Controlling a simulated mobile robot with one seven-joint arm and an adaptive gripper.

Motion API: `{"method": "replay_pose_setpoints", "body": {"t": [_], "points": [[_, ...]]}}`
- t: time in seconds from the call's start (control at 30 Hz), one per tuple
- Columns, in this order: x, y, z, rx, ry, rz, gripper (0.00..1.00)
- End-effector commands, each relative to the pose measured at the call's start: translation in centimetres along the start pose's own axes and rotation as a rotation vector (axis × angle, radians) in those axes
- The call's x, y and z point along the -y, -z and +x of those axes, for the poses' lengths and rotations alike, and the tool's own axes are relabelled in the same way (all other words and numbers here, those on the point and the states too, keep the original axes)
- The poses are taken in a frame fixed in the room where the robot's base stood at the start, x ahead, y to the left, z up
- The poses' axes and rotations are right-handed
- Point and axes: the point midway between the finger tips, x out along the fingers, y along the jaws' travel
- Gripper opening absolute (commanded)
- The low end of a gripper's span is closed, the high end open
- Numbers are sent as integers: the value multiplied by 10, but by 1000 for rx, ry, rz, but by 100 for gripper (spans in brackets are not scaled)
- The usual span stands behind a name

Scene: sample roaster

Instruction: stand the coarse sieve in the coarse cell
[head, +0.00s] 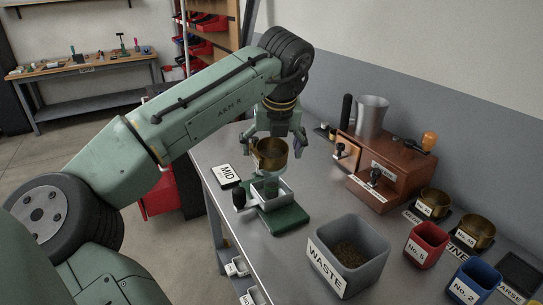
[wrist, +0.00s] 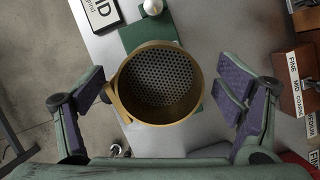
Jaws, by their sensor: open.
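A brass sieve (head: 270,154) with large round holes in its floor, which looks like the coarse one, is over the green-based stand (head: 283,219). It also shows in the wrist view (wrist: 158,82), upright, with a small tab on its left side. My gripper (head: 273,143) is open around it. The coarse cell looks to be the dark square (head: 520,271) at the right edge, by a partly cut label ending in "ARSE". It looks empty.
Two other brass sieves (head: 434,203) (head: 475,233) stand by the other labels. The WASTE bin (head: 382,270), a red cup (head: 425,244) and a blue cup (head: 475,281) stand between the stand and the dark square. A brown roaster (head: 400,176) is behind.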

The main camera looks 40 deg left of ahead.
Motion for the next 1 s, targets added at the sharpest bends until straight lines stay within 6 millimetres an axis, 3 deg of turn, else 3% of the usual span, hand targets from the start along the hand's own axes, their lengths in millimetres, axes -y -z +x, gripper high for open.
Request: {"method": "replay_pose_setpoints", "body": {"t": [0.1,1.0], "points": [[0,0,0,0,0,0,85],[0,0,-1,1,0,0,27]]}}
